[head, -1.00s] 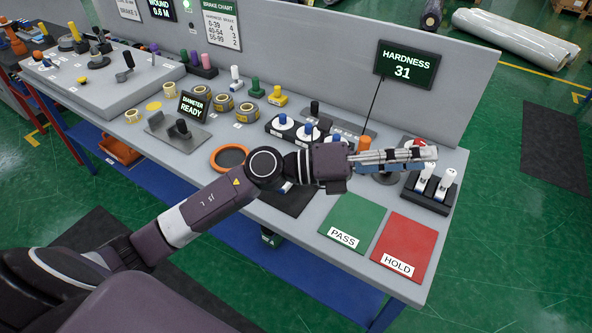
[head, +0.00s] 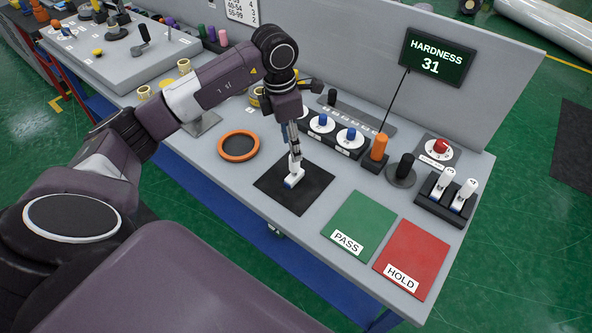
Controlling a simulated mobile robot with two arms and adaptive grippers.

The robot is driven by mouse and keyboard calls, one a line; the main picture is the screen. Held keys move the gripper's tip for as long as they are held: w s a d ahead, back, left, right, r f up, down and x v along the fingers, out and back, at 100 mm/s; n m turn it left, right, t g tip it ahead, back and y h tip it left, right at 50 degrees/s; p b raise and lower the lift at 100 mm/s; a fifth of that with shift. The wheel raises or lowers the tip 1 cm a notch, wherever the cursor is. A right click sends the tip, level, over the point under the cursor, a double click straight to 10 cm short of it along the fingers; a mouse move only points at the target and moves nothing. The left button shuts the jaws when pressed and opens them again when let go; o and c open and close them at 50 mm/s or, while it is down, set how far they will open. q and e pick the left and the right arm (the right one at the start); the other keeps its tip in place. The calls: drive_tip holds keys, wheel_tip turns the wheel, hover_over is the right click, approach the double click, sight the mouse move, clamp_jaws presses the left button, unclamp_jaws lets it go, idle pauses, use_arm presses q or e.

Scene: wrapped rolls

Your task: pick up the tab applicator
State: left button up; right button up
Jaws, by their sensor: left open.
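A small white hand tool with a blue edge, which looks like the tab applicator (head: 293,180), lies on a black square mat (head: 310,193). My left gripper (head: 295,160) points straight down over it in the head view. Its fingers are open, with the tips at or just above the tool's upper end; I cannot tell whether they touch it. The fingers hide part of the tool. My right gripper is out of view.
A green PASS mat (head: 360,222) and a red HOLD mat (head: 418,250) lie to the right. An orange ring dish (head: 238,146) sits left of the black mat.

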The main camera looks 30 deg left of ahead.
sight(294, 169)
use_arm(q)
drive_tip(key=shift+d+f+p, duration=0.15)
drive_tip(key=shift+f+p, duration=0.3)
drive_tip(key=shift+f, duration=0.4)
wheel_tip(294, 169, down, 4)
drive_tip(key=shift+w+d+r+p, duration=0.1)
drive_tip(key=shift+r+p, duration=0.15)
drive_tip(key=shift+p, duration=0.6)
drive_tip(key=shift+f, duration=0.45)
drive_tip(key=shift+c, duration=0.3)
clamp_jaws()
drive_tip(key=shift+w, duration=0.1)
